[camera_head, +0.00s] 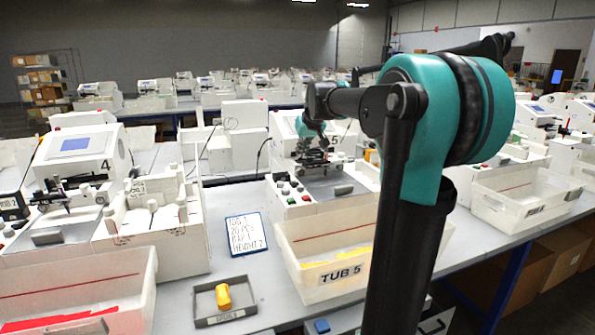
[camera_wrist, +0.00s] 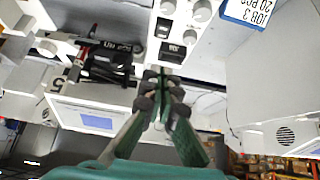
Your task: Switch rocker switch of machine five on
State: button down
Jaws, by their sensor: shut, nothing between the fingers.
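Machine five (camera_head: 284,124), a white plotter marked "5", stands at the middle of the bench in the head view, partly behind my arm. My gripper (camera_wrist: 163,80) is shut and empty, pointing toward the panel in the wrist view. In the head view my gripper (camera_head: 306,135) is small, over the machine; contact cannot be told.
A white tub labelled "TUB 5" (camera_head: 334,274) stands in front of the machine. A job card (camera_head: 246,234) and a grey tray (camera_head: 204,321) with a yellow piece (camera_head: 223,297) lie to its left. Machine four (camera_head: 77,150) stands further left.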

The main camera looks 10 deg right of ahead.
send_over(295, 183)
jog(key=f, duration=0.8)
jog(key=shift+s+d+f, duration=0.1)
jog(key=shift+s+d, duration=0.05)
jog(key=shift+s, duration=0.1)
jog(key=shift+s+f, duration=0.2)
jog(key=shift+f, duration=0.4)
jog(key=shift+s+f, duration=0.15)
jog(key=shift+f, duration=0.4)
jog(key=shift+s+f, duration=0.1)
jog(key=shift+f, duration=0.55)
jog(key=shift+s+d+f+t, duration=0.1)
jog(key=shift+s+f+t, duration=0.05)
jog(key=shift+f+t, duration=0.35)
jog(key=shift+r, duration=0.2)
jog(key=shift+r, duration=0.65)
